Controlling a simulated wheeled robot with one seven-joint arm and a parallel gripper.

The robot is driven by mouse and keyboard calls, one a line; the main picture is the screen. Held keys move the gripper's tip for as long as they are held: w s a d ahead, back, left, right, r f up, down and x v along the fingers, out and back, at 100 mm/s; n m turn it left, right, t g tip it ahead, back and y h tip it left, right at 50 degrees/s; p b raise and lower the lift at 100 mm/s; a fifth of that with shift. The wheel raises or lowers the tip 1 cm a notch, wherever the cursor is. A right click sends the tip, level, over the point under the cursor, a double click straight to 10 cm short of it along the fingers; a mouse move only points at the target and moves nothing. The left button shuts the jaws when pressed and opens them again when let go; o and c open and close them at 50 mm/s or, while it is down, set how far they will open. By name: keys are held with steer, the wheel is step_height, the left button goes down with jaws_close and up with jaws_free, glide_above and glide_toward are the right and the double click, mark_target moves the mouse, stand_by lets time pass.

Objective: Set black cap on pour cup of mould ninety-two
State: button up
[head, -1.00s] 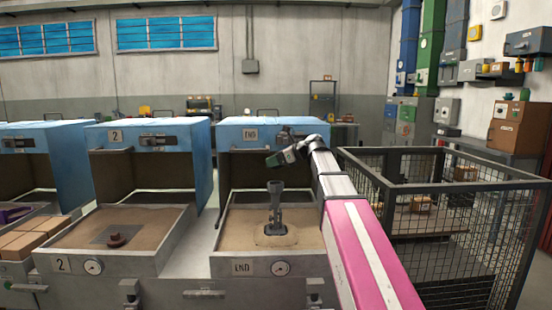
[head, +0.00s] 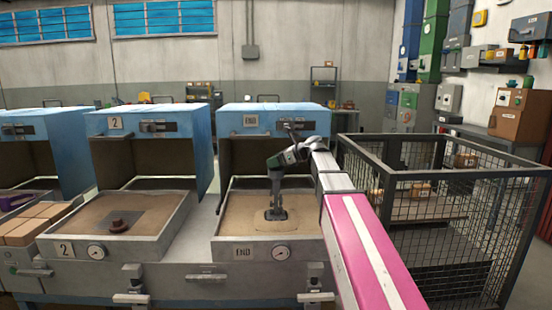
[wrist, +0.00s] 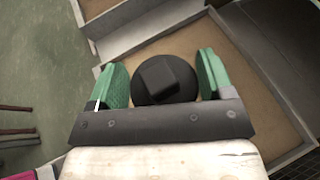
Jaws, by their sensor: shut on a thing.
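My gripper (wrist: 163,72) is shut on the black cap (wrist: 165,88). The cap is a dark round disc with a square knob, held between the green fingers in the wrist view. In the head view my gripper (head: 275,172) is bent down directly over the dark mould (head: 276,214) in the right-hand sand tray. The mould stands upright. Its pour cup is hidden behind or under my gripper, so I cannot tell whether the cap touches it.
A wire-mesh cage (head: 440,240) stands right of my arm.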

stand_by(0.4)
steer(key=o, duration=0.9)
steer(key=v, duration=1)
steer(key=shift+s+d+r, duration=0.1)
steer(key=shift+s+d, duration=0.1)
steer(key=shift+d, duration=0.15)
